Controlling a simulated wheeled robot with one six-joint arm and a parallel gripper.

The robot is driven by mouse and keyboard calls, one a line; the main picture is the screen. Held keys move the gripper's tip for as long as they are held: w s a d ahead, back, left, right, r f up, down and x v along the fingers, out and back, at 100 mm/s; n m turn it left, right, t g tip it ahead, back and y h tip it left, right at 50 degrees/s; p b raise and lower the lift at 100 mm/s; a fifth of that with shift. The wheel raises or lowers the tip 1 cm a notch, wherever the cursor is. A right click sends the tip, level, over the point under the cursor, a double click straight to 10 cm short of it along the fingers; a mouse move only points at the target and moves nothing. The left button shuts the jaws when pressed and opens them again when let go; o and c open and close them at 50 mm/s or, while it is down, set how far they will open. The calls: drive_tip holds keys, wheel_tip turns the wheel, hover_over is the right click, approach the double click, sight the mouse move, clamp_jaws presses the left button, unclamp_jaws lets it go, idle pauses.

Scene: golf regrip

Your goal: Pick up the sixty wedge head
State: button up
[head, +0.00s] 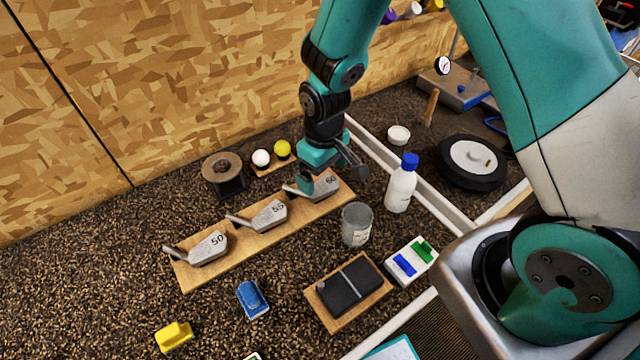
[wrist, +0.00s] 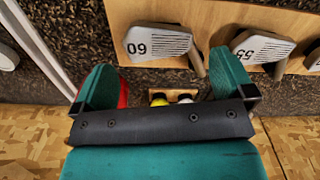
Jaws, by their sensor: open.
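The sixty wedge head (head: 325,187) is a grey metal head marked 60, lying at the right end of a long wooden board (head: 225,256). In the wrist view the sixty wedge head (wrist: 158,43) appears upside down, with its grooved face and hosel showing. My gripper (head: 332,177) is right over it and hides part of it in the head view. In the wrist view my gripper (wrist: 163,62) is open and empty, its teal fingers spread to either side of the head. I cannot tell how high the fingertips are above the board.
The 55 head (head: 265,215) and 50 head (head: 208,248) lie left along the board. A grey cup (head: 356,225) and a white bottle with blue cap (head: 401,187) stand close on the right. A spool (head: 224,173) and golf balls (head: 261,158) are behind.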

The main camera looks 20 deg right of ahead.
sight(323, 187)
drive_tip(key=shift+f+p, duration=0.95)
drive_tip(key=shift+f, duration=1.3)
drive_tip(key=shift+c, duration=0.5)
drive_tip(key=c, duration=0.5)
